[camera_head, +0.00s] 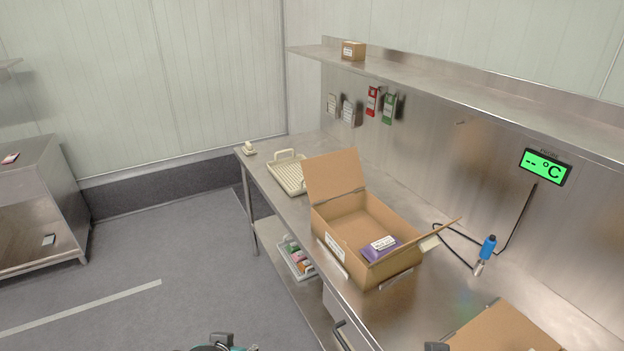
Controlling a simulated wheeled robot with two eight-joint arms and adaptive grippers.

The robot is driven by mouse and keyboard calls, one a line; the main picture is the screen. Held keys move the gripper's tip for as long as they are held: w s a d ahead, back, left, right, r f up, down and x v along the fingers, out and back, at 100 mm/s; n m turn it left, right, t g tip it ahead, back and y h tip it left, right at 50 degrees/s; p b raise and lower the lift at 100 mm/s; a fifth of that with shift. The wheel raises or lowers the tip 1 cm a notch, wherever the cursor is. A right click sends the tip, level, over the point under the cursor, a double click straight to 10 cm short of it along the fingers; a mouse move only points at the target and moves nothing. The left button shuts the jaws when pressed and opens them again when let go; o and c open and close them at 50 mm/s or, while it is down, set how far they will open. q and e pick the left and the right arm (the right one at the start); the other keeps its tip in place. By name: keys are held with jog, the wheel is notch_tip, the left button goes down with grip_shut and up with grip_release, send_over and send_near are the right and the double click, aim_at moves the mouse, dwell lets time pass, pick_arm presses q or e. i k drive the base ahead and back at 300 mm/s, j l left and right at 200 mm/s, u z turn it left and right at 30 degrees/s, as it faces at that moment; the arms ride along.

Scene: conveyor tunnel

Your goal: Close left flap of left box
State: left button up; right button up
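The left box (350,232) is an open brown cardboard box on the steel table. Its left flap (335,174) stands up, leaning slightly outward. Its right flap (418,240) sticks out to the right, tilted upward. A purple packet with a white label (381,247) lies inside at the front right.
A second cardboard box (503,331) is cut off at the lower right. A cream tray (289,176) lies left of the left box, close to its flap. A blue-handled probe (487,249) with a black cable is at the right. A shelf (440,78) runs above.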

aim_at(328, 177)
jog(key=i+j+u, duration=0.15)
jog(key=u, duration=0.2)
jog(key=i+j+u, duration=0.1)
jog(key=i+u, duration=0.15)
jog(key=u, duration=0.15)
jog(key=i+u, duration=0.2)
jog(key=u, duration=0.15)
jog(key=i, duration=2.4)
jog(key=i+z, duration=0.15)
jog(key=i, duration=0.25)
jog(key=i+j+z, duration=0.2)
jog(key=i, duration=0.25)
jog(key=i+j+z, duration=0.15)
jog(key=i, duration=0.25)
jog(key=i+j+z, duration=0.15)
jog(key=i, duration=0.25)
jog(key=z, duration=3.85)
jog(key=i+l+z, duration=0.2)
jog(key=i, duration=0.1)
